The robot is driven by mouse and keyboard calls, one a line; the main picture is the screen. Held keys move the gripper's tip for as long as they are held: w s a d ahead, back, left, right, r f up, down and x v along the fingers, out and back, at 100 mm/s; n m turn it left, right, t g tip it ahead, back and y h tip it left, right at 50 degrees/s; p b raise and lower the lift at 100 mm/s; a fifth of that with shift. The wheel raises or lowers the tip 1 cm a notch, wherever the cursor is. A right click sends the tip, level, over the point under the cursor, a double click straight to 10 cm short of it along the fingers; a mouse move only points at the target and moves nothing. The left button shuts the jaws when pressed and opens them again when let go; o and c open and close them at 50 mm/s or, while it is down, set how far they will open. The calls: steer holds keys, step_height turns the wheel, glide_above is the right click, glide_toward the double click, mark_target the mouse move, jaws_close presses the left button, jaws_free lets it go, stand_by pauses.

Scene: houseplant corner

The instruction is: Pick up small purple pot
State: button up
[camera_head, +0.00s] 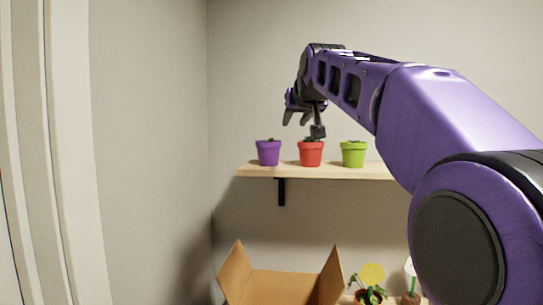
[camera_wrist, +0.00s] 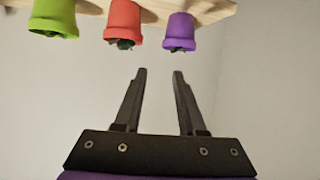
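The small purple pot (camera_head: 268,153) stands upright at the left end of the wall shelf, with a bit of green at its top. It also shows in the wrist view (camera_wrist: 180,30), upside down in that picture, beyond my fingertips and a little to the right. My gripper (camera_wrist: 159,73) is open, with its two dark fingers apart and nothing between them. In the head view my gripper (camera_head: 303,122) hangs above the shelf, between the purple pot and the red pot in the picture. It appears apart from the purple pot.
A red pot (camera_head: 311,153) and a green pot (camera_head: 353,154) stand to the right on the wooden shelf (camera_head: 300,171). Below are an open cardboard box (camera_head: 285,287) and plants, one with a yellow round top (camera_head: 372,273). The wall left of the shelf is bare.

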steer(key=p, duration=0.2)
glide_above(269, 153)
steer(key=s+d, duration=0.2)
steer(key=d, duration=0.3)
steer(key=f, duration=0.4)
steer(key=shift+s+d, duration=0.1)
steer(key=shift+d, duration=0.1)
steer(key=x, duration=0.2)
steer(key=p+x, duration=0.1)
steer(key=x, duration=0.1)
steer(key=shift+a+r, duration=0.15)
steer(key=shift+a, duration=0.3)
steer(key=shift+w+a+f+p, duration=0.1)
steer(key=shift+w+f+p, duration=0.15)
steer(key=shift+w+p, duration=0.25)
jaws_close()
steer(key=shift+f, duration=0.1)
